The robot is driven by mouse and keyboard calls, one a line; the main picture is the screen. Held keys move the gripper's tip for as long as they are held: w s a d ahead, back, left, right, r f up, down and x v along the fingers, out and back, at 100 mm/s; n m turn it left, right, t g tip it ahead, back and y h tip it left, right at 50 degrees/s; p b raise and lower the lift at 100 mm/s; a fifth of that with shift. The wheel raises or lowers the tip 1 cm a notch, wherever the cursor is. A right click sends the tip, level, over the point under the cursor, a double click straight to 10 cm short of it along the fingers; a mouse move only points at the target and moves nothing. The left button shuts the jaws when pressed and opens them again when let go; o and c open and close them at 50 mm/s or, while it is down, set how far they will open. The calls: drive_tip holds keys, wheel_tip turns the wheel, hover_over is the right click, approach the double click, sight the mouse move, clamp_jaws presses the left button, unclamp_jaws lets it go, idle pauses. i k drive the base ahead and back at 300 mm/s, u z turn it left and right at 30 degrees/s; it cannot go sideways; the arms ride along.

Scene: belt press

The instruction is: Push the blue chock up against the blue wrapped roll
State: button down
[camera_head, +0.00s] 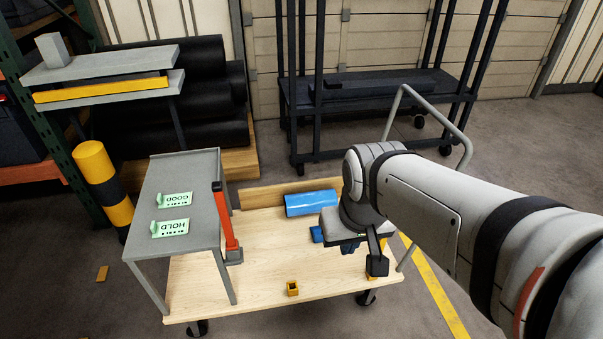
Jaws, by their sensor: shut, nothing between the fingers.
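The blue wrapped roll (308,204) lies on its side on the wooden cart deck, in front of the low back board. A blue piece, apparently the blue chock (317,235), shows just in front of the roll, at the left edge of my gripper's body, which hides part of it. Whether it touches the roll is unclear. More blue shows under the gripper body; I cannot tell if it is the same piece. My gripper (377,265) is shut and empty, its dark fingertips low over the deck's right side, right of and nearer than the chock.
A small yellow-orange block (293,289) sits near the deck's front edge. A grey table (185,180) with green HOLD and GOOD signs stands at the left, beside a red post (226,215). The cart's handle (440,107) rises at the right. The deck's middle-left is clear.

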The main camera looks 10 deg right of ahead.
sight(315, 231)
drive_tip(key=i, duration=0.85)
drive_tip(key=u, duration=0.05)
